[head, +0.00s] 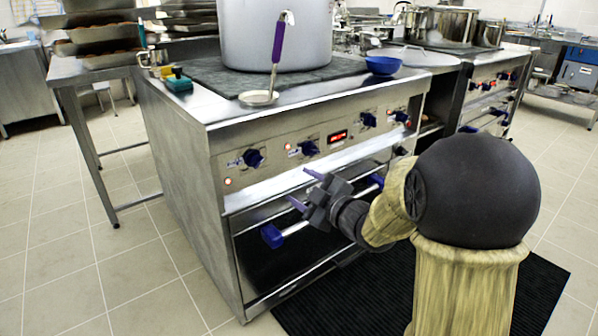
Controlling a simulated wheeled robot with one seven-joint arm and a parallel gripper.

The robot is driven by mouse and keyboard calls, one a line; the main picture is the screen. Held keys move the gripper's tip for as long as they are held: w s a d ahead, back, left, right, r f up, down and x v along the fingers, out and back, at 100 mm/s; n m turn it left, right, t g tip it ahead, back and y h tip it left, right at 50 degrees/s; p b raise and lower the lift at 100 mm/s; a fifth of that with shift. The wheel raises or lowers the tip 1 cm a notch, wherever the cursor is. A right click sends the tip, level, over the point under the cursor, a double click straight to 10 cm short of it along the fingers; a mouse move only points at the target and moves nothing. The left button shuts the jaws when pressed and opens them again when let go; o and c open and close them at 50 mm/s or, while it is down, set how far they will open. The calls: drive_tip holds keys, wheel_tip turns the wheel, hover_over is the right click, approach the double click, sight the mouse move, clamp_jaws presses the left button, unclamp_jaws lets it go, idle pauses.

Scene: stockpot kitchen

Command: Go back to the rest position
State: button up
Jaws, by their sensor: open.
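My gripper (306,190) is in front of the steel stove (185,170), below its row of blue knobs. Its two blue-tipped fingers are apart, and I see nothing between them. It points left, toward the stove's front. My arm reaches in from the right side of the head view, and its large dark joint covers part of the stove's right front.
A large stockpot (262,35) stands on the stove top. A ladle (275,60) with a purple handle stands upright in front of it. A blue bowl (383,65) sits to the right. A black mat (545,283) lies on the floor. Tiled floor (70,250) is clear at left.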

drive_tip(key=s+d+f+m+g+h+p, duration=0.3)
drive_tip(key=s+d+m+g+h+p, duration=0.2)
drive_tip(key=s+d+m+h+p, duration=0.45)
drive_tip(key=s+m+g+p, duration=0.3)
drive_tip(key=s+m+g, duration=0.4)
drive_tip(key=s, duration=0.8)
wheel_tip(320, 180, up, 36)
drive_tip(key=p, duration=3.7)
drive_tip(key=shift+w+d+r+t+h, duration=0.25)
drive_tip(key=shift+w+d+t+h, duration=0.1)
drive_tip(key=shift+w, duration=0.1)
